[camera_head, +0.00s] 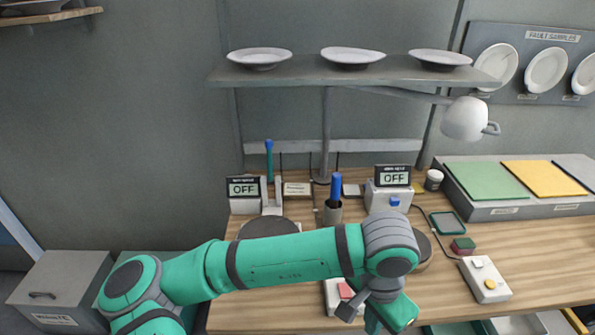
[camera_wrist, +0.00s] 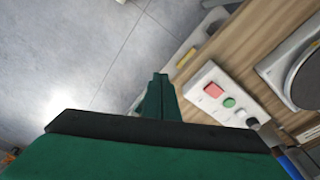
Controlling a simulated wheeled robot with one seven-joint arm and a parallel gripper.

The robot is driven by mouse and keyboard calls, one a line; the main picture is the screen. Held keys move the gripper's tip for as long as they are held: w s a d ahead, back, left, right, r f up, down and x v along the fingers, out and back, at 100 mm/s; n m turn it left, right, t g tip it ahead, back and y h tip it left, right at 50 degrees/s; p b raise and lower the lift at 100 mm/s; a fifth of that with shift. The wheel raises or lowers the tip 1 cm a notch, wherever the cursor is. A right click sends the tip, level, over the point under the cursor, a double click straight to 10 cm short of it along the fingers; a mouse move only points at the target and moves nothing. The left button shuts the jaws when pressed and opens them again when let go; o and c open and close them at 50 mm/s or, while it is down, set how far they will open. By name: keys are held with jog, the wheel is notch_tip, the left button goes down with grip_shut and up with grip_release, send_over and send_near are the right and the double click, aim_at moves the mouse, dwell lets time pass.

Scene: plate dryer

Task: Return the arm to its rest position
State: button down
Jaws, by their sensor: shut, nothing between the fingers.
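My green arm reaches from the lower left of the head view across the front of the wooden bench (camera_head: 480,245). Its wrist bends down near the bench's front edge, and the fingertips are not clear in that view. In the wrist view my gripper (camera_wrist: 160,80) is shut, its narrow green fingers together with nothing between them. It shows against the grey floor (camera_wrist: 85,55) and the bench edge, beside a white control box with red and green buttons (camera_wrist: 222,93). I cannot tell its height.
Two units with OFF displays (camera_head: 243,190) (camera_head: 393,178) stand at the bench back. A button box (camera_head: 485,280), a sponge (camera_head: 463,246) and coloured trays (camera_head: 485,182) are at right. Plates (camera_head: 259,55) line the shelf (camera_head: 300,73) above. A lidded bin (camera_head: 58,285) stands at lower left.

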jog(key=d+r+h, duration=0.3)
jog(key=d+h, duration=0.2)
jog(key=d, duration=0.4)
jog(key=d+r+h, duration=0.3)
jog(key=d+h, duration=0.1)
jog(key=d, duration=0.4)
jog(key=w+d+r+n+t+h, duration=0.3)
jog(key=w+r+n+t+h, duration=0.15)
jog(key=r+t+h, duration=0.2)
jog(key=a+f+n+t+y, duration=1.1)
jog(key=a+f+n, duration=0.2)
jog(key=a+f, duration=0.5)
jog(key=s+a+f+m+g+y, duration=0.1)
jog(key=s+a+f+m+y, duration=0.1)
jog(key=s+a+f, duration=0.3)
jog(key=s+a+f+m+g+y, duration=0.1)
jog(key=s+a+f+m+y, duration=0.2)
jog(key=s+a, duration=0.9)
jog(key=shift+s+f+m, duration=0.35)
jog(key=shift+s+f, duration=0.65)
jog(key=shift+s, duration=3.05)
jog(key=shift+y, duration=0.25)
